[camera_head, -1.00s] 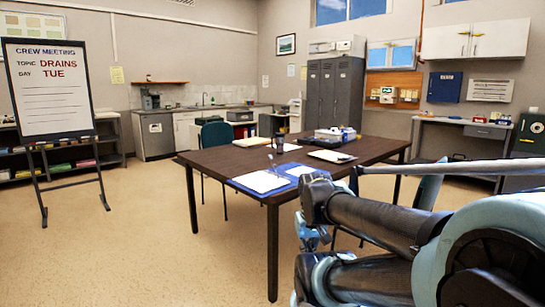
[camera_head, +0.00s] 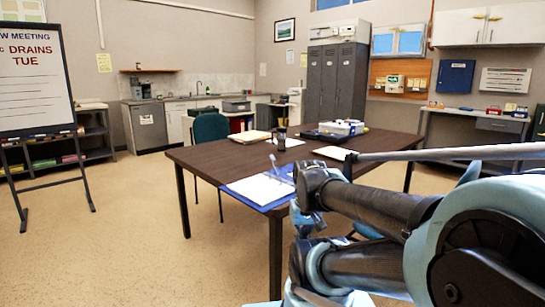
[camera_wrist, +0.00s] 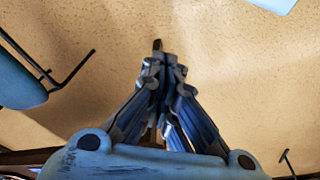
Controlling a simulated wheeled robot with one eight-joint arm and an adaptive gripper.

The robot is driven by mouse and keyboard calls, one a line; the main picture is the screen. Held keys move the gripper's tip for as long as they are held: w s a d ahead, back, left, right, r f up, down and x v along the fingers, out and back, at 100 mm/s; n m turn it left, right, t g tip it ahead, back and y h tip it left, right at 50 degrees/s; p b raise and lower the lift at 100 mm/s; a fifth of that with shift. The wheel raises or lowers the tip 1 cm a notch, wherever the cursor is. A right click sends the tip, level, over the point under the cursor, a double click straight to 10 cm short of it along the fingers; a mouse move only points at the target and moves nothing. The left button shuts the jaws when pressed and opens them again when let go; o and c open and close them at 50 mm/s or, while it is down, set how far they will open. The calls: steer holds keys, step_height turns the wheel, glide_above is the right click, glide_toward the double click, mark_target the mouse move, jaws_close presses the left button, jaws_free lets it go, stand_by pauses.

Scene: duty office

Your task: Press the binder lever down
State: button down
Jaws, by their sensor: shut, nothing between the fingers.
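An open blue binder (camera_head: 233,194) with white pages lies on the near edge of the dark table (camera_head: 205,158). A thin pale upright piece (camera_head: 276,168) stands at the binder's right side and looks like its lever. My arm covers the binder's right end in the head view. My gripper (camera_wrist: 158,58) shows in the wrist view, fingertips together and empty above the speckled floor. It is hidden or not clear in the head view. The binder cannot be made out in the wrist view, so I see no contact between gripper and lever.
A dark cup (camera_head: 281,139), papers and a tray of items (camera_head: 341,128) stand farther back on the table. A green chair (camera_head: 211,128) is behind it. A whiteboard easel (camera_head: 35,80) stands at the left. The floor (camera_head: 120,240) at front left is clear.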

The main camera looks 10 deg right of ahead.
mark_target(271, 157)
steer(key=w+a+r+n+t+y, duration=0.1)
steer(key=w+r+n+y, duration=0.1)
steer(key=w+r+n, duration=0.7)
steer(key=w+a+r+n+t+y, duration=0.1)
steer(key=w+r+n, duration=0.4)
steer(key=w, duration=0.8)
steer(key=w+d+r+n+t+y, duration=0.1)
steer(key=w+d+r+n, duration=0.1)
steer(key=w, duration=0.6)
steer(key=w+d+r+n+t, duration=0.1)
steer(key=w+d+r+n, duration=0.1)
steer(key=w+n, duration=0.3)
steer(key=w+d+r+n+t+y, duration=0.1)
steer(key=w+n, duration=0.3)
steer(key=w, duration=0.7)
steer(key=shift+w+d+r+t+y, duration=0.3)
steer(key=shift+d+r, duration=0.5)
steer(key=x, duration=1.4)
steer(key=shift+s, duration=0.1)
